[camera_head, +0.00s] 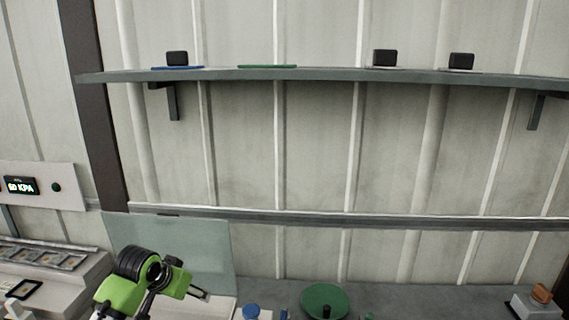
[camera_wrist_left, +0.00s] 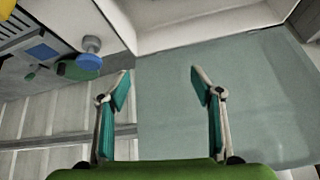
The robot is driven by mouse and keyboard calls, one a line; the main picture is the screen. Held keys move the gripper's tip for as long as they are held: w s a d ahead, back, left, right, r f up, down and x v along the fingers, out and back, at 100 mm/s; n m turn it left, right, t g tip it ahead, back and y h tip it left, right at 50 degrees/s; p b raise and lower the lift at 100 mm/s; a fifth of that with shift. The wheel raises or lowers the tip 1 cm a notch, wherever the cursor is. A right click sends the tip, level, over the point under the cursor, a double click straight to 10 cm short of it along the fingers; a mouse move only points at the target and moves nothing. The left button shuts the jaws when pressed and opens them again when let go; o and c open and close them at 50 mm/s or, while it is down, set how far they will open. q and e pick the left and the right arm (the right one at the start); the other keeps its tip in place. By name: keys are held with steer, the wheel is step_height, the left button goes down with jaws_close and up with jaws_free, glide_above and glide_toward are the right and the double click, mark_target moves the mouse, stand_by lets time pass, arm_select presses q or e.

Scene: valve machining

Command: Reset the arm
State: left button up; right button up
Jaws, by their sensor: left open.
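My left gripper, with a green body and dark joints, is at the lower left of the head view (camera_head: 200,294). In the left wrist view its two fingers (camera_wrist_left: 160,84) stand wide apart with nothing between them. Behind the fingers there is a pale green translucent panel (camera_wrist_left: 250,105); in the head view this panel (camera_head: 190,245) stands upright just behind the gripper. My right gripper shows in neither view.
A grey wall shelf (camera_head: 330,75) carries several small dark blocks. A green round dish (camera_head: 325,300) and a blue knob (camera_head: 251,311) are at the bottom. A panel reading 60 KPA (camera_head: 40,185) is at left. A box with an orange top (camera_head: 541,294) is at right.

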arm_select(q)
steer(key=s+d+f+g, duration=0.1)
steer(key=s+d+f, duration=0.2)
steer(key=s+f, duration=0.6)
steer(key=s+d+f+g, duration=0.1)
steer(key=s+d+f, duration=0.3)
steer(key=s, duration=0.9)
steer(key=s+a+n+g, duration=0.1)
steer(key=s+a, duration=0.1)
steer(key=s, duration=1.6)
step_height(320, 180, down, 34)
steer(key=s+r+g+b, duration=0.1)
steer(key=s+g+b, duration=0.15)
steer(key=b, duration=0.35)
steer(key=s+a+f+b, duration=0.1)
steer(key=s+f+b, duration=0.1)
steer(key=s+f, duration=0.6)
steer(key=s+a+f+y+b, duration=0.1)
steer(key=s+f+b, duration=0.2)
steer(key=s+f, duration=0.6)
step_height(320, 180, down, 4)
steer(key=shift+a+f, duration=0.2)
steer(key=shift+a, duration=0.15)
steer(key=shift+g, duration=0.25)
